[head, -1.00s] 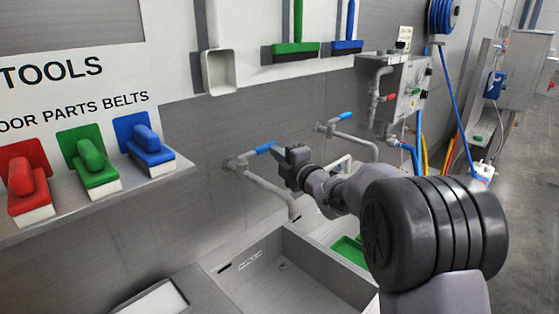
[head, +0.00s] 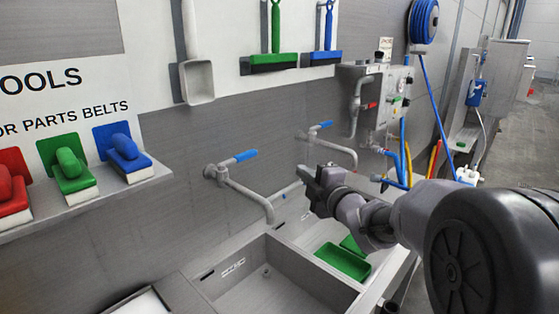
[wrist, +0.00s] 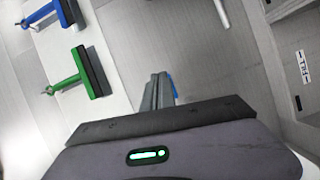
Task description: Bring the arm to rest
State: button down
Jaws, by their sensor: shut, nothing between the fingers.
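My gripper (head: 312,180) is in front of the steel wall, above the sinks and to the right of the left tap (head: 238,180) with the blue lever. It is shut and holds nothing. In the wrist view my gripper's fingers (wrist: 158,90) lie together, with a bit of blue showing just behind them. My arm reaches in from the right side of the head view, with its dark joint near the camera.
The left sink (head: 255,290) is empty; green trays (head: 343,262) lie in the right one. A second tap (head: 330,145) stands behind my gripper. Red, green (head: 68,172) and blue brushes sit on the left shelf. A control box (head: 385,95) and blue hose reel hang at right.

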jog(key=s+d+r+m+g+h, duration=0.1)
jog(key=s+d+m+h, duration=0.25)
jog(key=s+m, duration=0.25)
jog(key=s+d+m+g+h, duration=0.1)
jog(key=s+d+m+h, duration=0.25)
jog(key=s+m, duration=0.25)
jog(key=s+a+f+m+g, duration=0.1)
jog(key=s+f+m+g, duration=0.1)
jog(key=s, duration=0.7)
jog(key=s+a+f+m+g+y, duration=0.1)
jog(key=s+a+f+m+g, duration=0.1)
jog(key=s+f+m, duration=0.3)
jog(key=s+a+f+m+g+y, duration=0.1)
jog(key=s+m, duration=0.5)
jog(key=s, duration=0.8)
notch_tip(320, 180, down, 2)
jog(key=a+g, duration=0.1)
jog(key=g, duration=0.2)
jog(key=shift+f, duration=0.2)
